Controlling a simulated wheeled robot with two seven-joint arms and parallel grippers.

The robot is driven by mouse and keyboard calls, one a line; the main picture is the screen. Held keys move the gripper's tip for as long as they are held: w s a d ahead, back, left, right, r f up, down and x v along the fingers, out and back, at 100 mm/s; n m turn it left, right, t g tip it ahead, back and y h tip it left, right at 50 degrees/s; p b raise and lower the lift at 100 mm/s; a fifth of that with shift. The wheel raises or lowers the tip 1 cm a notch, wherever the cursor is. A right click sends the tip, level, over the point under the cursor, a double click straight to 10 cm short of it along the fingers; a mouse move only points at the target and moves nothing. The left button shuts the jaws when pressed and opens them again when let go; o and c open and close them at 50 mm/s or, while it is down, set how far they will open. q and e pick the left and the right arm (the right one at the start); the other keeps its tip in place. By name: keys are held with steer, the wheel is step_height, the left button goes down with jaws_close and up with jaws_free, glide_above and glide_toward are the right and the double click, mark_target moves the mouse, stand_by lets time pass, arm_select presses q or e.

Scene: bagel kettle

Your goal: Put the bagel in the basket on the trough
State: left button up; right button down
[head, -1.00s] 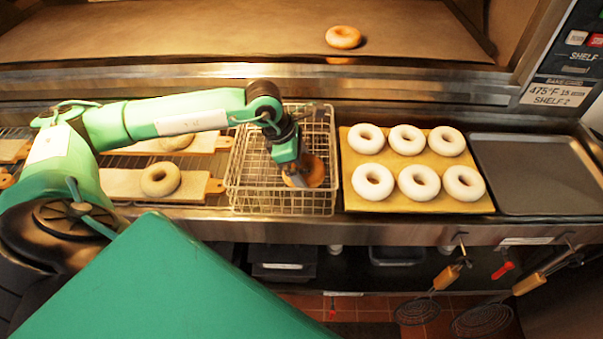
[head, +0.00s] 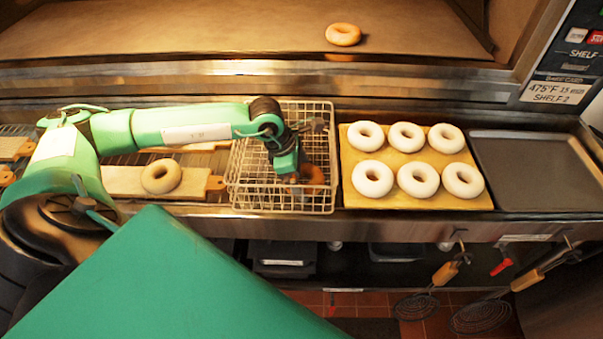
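A wire basket (head: 250,188) stands on the metal trough (head: 400,226) in the middle of the head view. A brown bagel (head: 313,176) is at the right side of the basket, within its outline. My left gripper (head: 295,185) points down into the basket at the bagel's left side, and the bagel is partly hidden behind it. I cannot tell whether its fingers are closed on the bagel. My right gripper is not in view. Another golden bagel (head: 343,34) lies on the oven shelf at the top.
A yellow board (head: 387,143) with several pale bagels is right of the basket, beside an empty dark tray (head: 535,175). Wooden boards (head: 122,181) lie left, one with a bagel (head: 161,176). Strainers (head: 415,306) hang below the trough's front edge.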

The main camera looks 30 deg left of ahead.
arm_select(q)
steer(key=shift+r, duration=0.2)
steer(key=shift+a+r, duration=0.15)
steer(key=shift+r, duration=0.1)
steer(key=b+v, duration=0.3)
steer(key=v, duration=0.8)
steer(key=shift+r, duration=0.2)
steer(key=shift+s, duration=0.15)
